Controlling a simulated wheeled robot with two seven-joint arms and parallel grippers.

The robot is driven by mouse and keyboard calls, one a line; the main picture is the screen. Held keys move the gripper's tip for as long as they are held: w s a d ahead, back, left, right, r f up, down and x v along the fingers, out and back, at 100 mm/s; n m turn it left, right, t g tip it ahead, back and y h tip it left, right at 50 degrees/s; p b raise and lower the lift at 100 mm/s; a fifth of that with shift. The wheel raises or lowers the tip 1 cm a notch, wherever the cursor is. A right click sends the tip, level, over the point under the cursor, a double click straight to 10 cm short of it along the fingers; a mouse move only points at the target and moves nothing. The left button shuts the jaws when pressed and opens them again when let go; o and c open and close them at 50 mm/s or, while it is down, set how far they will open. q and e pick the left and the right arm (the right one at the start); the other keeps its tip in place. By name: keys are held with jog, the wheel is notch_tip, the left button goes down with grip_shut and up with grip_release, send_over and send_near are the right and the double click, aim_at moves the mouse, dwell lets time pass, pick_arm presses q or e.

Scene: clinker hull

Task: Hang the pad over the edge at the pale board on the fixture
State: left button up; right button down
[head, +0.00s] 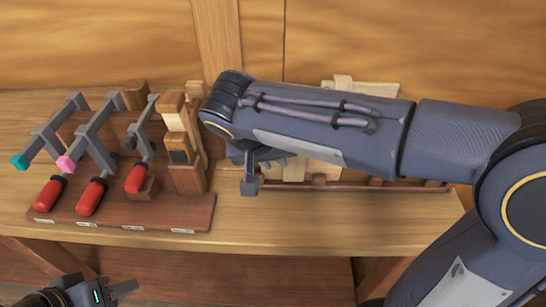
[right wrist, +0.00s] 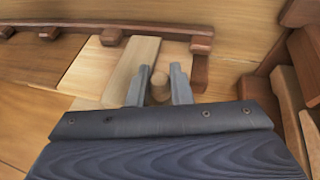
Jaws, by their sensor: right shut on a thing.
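The fixture is a dark reddish-brown rail (head: 340,187) along the right part of the bench, with pale boards (head: 300,168) standing at it, partly behind my right arm. In the right wrist view pale boards (right wrist: 132,68) lie beyond the fingers. My right gripper (head: 252,172) is low in front of the fixture's left end. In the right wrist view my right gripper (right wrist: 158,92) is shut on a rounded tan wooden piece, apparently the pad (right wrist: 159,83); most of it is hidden. Whether it touches the board I cannot tell. My left gripper (head: 118,289) is at the bottom left, apart from everything; its opening is unclear.
A brown rack (head: 130,215) at the left holds grey clamps (head: 95,130) with red handles, one teal-tipped and one pink-tipped. Wooden blocks (head: 180,120) stand at its right end, close to my right arm. The bench front (head: 300,215) is clear.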

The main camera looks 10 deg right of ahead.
jog(key=shift+f, duration=0.2)
dwell(0.5)
jog(key=c, duration=1.2)
grip_release()
jog(key=shift+c, duration=0.2)
jog(key=v, duration=0.7)
jog(key=shift+r+p, duration=0.35)
jog(key=shift+p, duration=0.05)
jog(key=shift+s, duration=0.15)
